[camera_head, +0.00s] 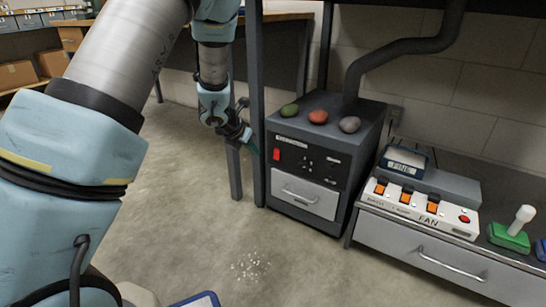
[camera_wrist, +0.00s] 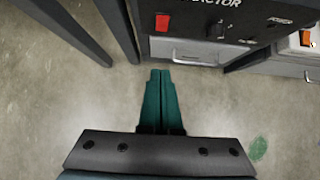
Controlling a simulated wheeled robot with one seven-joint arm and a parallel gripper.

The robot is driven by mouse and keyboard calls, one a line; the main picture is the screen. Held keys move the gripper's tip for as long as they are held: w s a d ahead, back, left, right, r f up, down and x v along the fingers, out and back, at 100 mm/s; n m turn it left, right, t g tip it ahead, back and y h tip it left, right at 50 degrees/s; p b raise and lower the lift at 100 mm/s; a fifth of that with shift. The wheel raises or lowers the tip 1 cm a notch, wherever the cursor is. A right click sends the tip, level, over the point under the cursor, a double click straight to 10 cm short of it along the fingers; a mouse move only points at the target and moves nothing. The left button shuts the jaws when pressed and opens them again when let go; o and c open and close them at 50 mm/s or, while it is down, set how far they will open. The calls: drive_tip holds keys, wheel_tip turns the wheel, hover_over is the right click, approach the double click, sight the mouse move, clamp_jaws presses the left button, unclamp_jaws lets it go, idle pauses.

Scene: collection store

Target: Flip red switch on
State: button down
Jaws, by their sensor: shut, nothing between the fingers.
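The red switch (camera_head: 277,154) is on the upper left of the front of a dark grey cabinet (camera_head: 330,165). In the wrist view the red switch (camera_wrist: 162,23) shows at the top, beyond my fingertips. My gripper (camera_head: 254,150) is just left of the cabinet front in the head view, close to the switch. In the wrist view my gripper (camera_wrist: 160,72) has its green fingers together with nothing between them. The fingertips appear apart from the switch. I cannot tell the switch's position.
Green, red and grey stones lie on the cabinet top. A drawer with a handle (camera_head: 300,197) is below the switch. A white box with orange switches (camera_head: 420,207), marked FAN, stands at right. A table leg (camera_head: 258,110) stands close beside my gripper. The floor in front is mostly clear.

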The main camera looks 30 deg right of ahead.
sight(277, 154)
drive_tip(key=shift+f, duration=0.1)
drive_tip(key=w+d+r+b+x, duration=0.1)
drive_tip(key=b+x, duration=0.3)
drive_tip(key=x, duration=0.8)
drive_tip(key=shift+w+d+r, duration=0.15)
drive_tip(key=shift+w+d, duration=0.1)
drive_tip(key=shift+d, duration=0.5)
drive_tip(key=shift+w+d, duration=0.1)
drive_tip(key=shift+d, duration=0.15)
